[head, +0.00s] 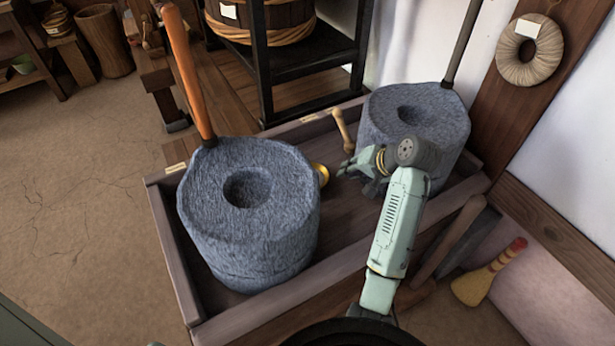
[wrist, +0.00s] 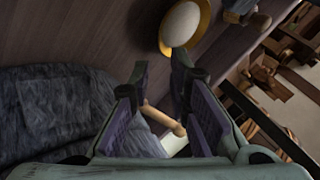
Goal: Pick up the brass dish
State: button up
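The brass dish (head: 322,174) lies on the floor of the wooden tray, just right of the left quern stone, which hides part of it in the head view. In the wrist view the dish (wrist: 185,27) shows a gold rim and a pale inside, beyond my fingertips and a little to the right. My gripper (head: 347,169) is to the right of the dish, between the two stones. In the wrist view its two fingers (wrist: 160,66) stand apart, and no object is gripped. The dish is not touched by them.
The left quern stone (head: 245,215) and right quern stone (head: 418,112) stand in the wooden tray (head: 262,318). A wooden pestle (head: 342,130) is behind my gripper. A black stand (head: 312,82) is behind the tray. A brush (head: 484,277) is at the right.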

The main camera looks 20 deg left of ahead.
aim_at(327, 179)
jog(key=x, duration=0.5)
jog(key=shift+s+f, duration=0.1)
jog(key=x, duration=0.5)
jog(key=shift+s+a+p, duration=0.15)
jog(key=shift+a+p, duration=0.05)
jog(key=shift+p, duration=0.2)
grip_shut()
